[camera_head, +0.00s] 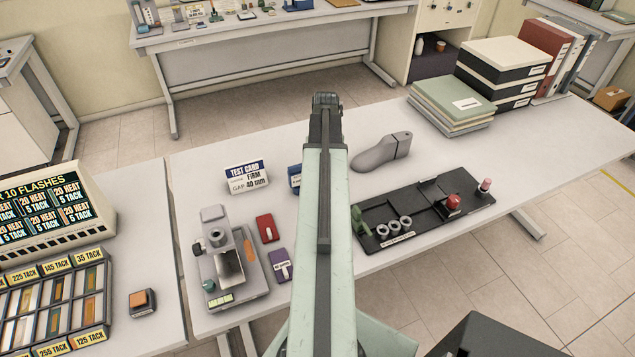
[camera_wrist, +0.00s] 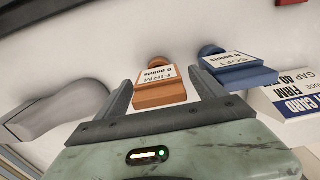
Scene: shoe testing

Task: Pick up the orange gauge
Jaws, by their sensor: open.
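The orange gauge (camera_wrist: 160,94), labelled "FIRM 0 points", shows in the wrist view with a round knob at its far end. My gripper (camera_wrist: 162,78) is open, with one finger on each side of the gauge in the picture. I cannot tell whether either finger touches it. The gauge is hidden behind my arm in the head view, where my gripper end (camera_head: 326,99) shows from above and behind. A blue gauge (camera_wrist: 240,76), labelled "SOFT 0 points", lies just right of my right finger; it shows partly in the head view (camera_head: 294,177).
A test card (camera_head: 247,176) stands left of my arm; it also shows in the wrist view (camera_wrist: 292,101). A grey shoe form (camera_head: 381,153) lies to the right. A black tray (camera_head: 418,224), a microscope-like device (camera_head: 222,255) and stacked folders (camera_head: 451,104) stand around.

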